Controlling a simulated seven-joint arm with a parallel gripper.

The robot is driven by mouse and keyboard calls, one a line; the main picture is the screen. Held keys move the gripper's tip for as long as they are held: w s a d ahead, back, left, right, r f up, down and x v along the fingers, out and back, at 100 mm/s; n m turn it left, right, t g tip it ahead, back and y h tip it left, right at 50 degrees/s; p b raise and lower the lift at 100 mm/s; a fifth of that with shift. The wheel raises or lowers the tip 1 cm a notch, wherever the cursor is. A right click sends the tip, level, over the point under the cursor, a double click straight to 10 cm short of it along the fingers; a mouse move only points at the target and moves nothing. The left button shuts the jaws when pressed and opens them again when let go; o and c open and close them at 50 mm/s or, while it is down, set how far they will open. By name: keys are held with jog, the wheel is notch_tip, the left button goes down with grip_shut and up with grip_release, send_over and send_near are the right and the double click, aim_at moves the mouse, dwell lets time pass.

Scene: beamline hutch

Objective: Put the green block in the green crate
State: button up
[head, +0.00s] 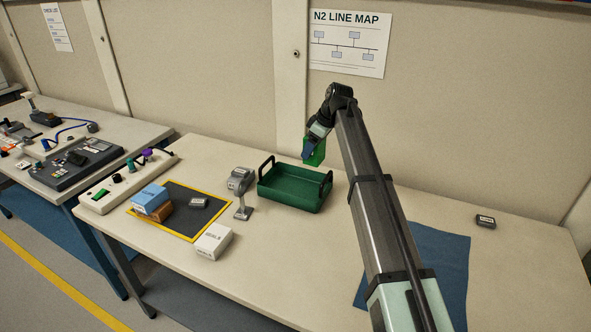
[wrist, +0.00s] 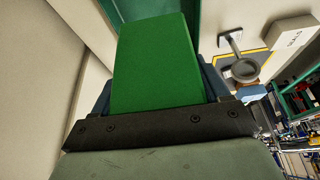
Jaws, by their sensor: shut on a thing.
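The green block (head: 314,153) is in my gripper (head: 312,145), which is shut on it. The block hangs above the back right part of the green crate (head: 290,203). In the wrist view the green block (wrist: 155,62) fills the middle, held between dark fingers. A green edge of the crate (wrist: 198,30) shows behind it there. The crate is an open tray with dark handles at its two ends, standing on the table. The part of its floor that I see is empty.
A grey scanner on a stand (head: 243,200) is close to the crate's left. A white box (head: 214,241), a blue box (head: 151,197) and a yellow-edged dark mat (head: 180,224) lie further left. A blue cloth (head: 440,265) lies under my arm. Free table is in front of the crate.

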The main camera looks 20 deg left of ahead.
send_over(294, 190)
jog(key=shift+s+f, duration=0.1)
jog(key=shift+f, duration=7.45)
jog(key=shift+f, duration=0.15)
jog(key=o, duration=1.3)
jog(key=v, duration=1.2)
